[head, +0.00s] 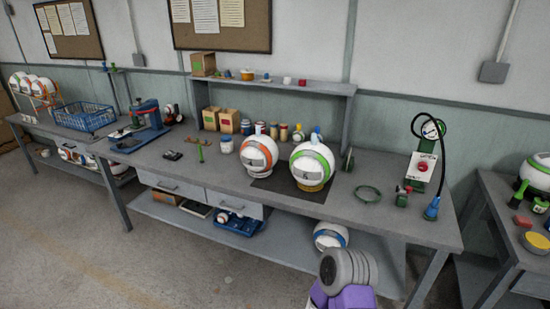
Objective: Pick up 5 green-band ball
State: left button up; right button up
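A white ball with a green band (319,153) rests on a yellow ring (310,187) on the dark mat of the middle bench. A small dark mark shows on its front, too small to read surely. A white ball with an orange band (255,160) stands just left of it. Another white ball with green (541,172) is partly cut off at the right edge, on the right bench. Neither gripper can be made out. A grey and purple part of my arm shows at the bottom, in front of the bench.
A green ring (368,194) lies right of the mat. A blue-band ball (330,236) sits on the lower shelf.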

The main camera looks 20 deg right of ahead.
aim_at(312, 164)
jog(key=u, duration=0.25)
jog(key=i, duration=1.3)
jog(key=z, duration=0.25)
